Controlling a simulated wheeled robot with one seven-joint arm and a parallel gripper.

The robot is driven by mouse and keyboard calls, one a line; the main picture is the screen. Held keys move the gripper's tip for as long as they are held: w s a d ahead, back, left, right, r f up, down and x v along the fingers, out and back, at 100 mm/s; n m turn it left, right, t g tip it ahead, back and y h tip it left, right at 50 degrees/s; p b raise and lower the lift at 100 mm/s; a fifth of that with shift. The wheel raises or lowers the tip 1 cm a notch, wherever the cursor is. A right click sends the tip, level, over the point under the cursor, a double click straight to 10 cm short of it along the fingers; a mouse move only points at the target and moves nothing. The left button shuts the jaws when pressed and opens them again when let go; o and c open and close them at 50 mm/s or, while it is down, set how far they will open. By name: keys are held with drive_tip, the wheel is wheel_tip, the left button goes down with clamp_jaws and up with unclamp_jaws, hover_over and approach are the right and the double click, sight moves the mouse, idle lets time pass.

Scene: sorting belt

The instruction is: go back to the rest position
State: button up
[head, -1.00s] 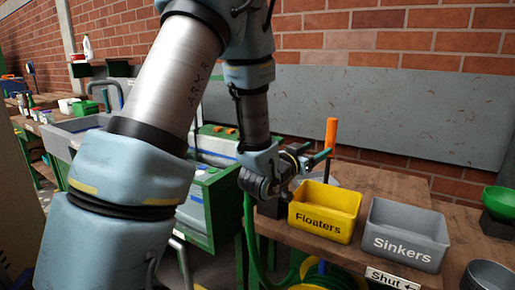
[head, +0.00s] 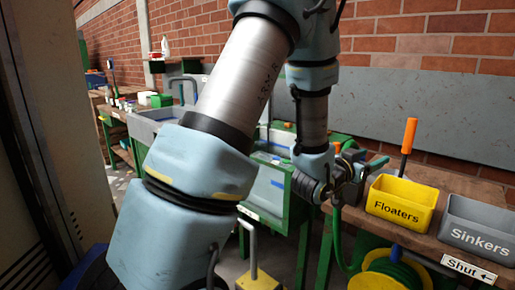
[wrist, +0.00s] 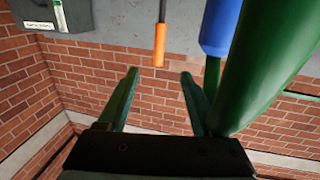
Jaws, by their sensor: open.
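My arm fills the middle of the head view, and my gripper (head: 374,166) is beside the left end of the yellow bin. In the wrist view my gripper (wrist: 157,76) has two green fingers spread apart with nothing between them. The yellow bin marked Floaters (head: 398,206) stands on the wooden bench, and the grey bin marked Sinkers (head: 476,240) stands to its right. I cannot see into the bottoms of the bins.
An orange-handled tool (head: 409,135) stands upright behind the yellow bin; an orange handle (wrist: 159,45) also shows in the wrist view. A large green object (wrist: 265,70) is close on the right there. A sign reading Shut (head: 468,270) is on the bench's front edge. A green-framed tank stands behind my arm.

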drive_tip(key=w+a+f+n+g+y, duration=0.1)
drive_tip(key=a+f+n+y, duration=0.15)
drive_tip(key=a, duration=0.45)
drive_tip(key=w+a+f+n+y, duration=0.1)
drive_tip(key=w+a+f+y, duration=0.1)
drive_tip(key=a+y, duration=0.3)
drive_tip(key=w+a+f+n+g+y, duration=0.1)
drive_tip(key=a+f+n+y, duration=0.15)
drive_tip(key=a, duration=0.55)
drive_tip(key=s+a+n+g+y+p, duration=0.1)
drive_tip(key=s+a+n+g+y, duration=0.2)
drive_tip(key=s+a+g, duration=0.4)
drive_tip(key=s+a+y, duration=0.1)
drive_tip(key=s+a, duration=0.6)
drive_tip(key=a, duration=0.2)
drive_tip(key=shift+s+f+n, duration=0.3)
drive_tip(key=shift+f+n, duration=0.05)
drive_tip(key=shift+n, duration=0.05)
drive_tip(key=shift+a, duration=0.1)
